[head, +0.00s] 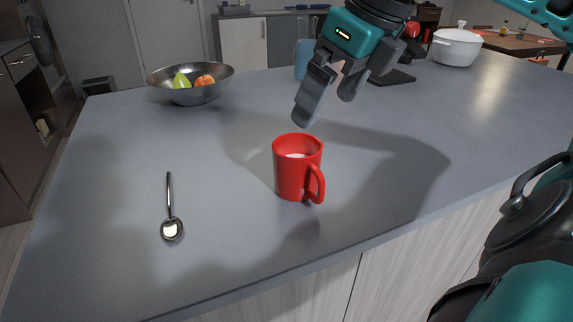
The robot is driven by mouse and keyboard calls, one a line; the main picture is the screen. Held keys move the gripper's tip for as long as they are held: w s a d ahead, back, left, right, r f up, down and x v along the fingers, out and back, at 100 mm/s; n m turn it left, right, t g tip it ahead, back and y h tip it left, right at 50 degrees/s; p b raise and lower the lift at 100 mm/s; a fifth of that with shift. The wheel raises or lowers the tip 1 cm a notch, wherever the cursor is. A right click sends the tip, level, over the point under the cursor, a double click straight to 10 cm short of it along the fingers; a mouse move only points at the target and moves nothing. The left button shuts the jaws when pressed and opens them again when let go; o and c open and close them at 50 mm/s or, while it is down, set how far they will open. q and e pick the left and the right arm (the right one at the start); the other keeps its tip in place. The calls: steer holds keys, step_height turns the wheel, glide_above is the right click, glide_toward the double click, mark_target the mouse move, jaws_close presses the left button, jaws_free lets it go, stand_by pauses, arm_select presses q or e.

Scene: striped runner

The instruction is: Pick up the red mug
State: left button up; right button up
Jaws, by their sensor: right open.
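The red mug (292,174) stands upright on the grey counter (120,150), its handle turned toward the front right. My right gripper (324,112) is above and slightly behind the mug in the picture, its two grey fingers spread apart with nothing between them. The fingertips look apart from the mug. My left gripper does not show in the head view.
A metal spoon (170,208) lies left of the mug. A metal bowl (215,84) with fruit stands at the back left. A blue cup (303,60) stands behind my gripper. A white pot (456,48) is at the back right. The counter around the mug is clear.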

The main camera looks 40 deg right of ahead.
glide_toward(301, 151)
steer(key=a, duration=0.1)
steer(key=s+a+f, duration=0.1)
steer(key=a, duration=0.1)
steer(key=shift+s+f+b, duration=0.2)
steer(key=shift+f+b, duration=0.1)
steer(key=shift+f, duration=0.05)
steer(key=shift+b+x, duration=0.35)
steer(key=shift+x, duration=2.6)
steer(key=shift+w+r, duration=0.1)
steer(key=shift+w, duration=0.05)
steer(key=shift+c, duration=0.8)
steer(key=c, duration=1)
steer(key=shift+r, duration=0.1)
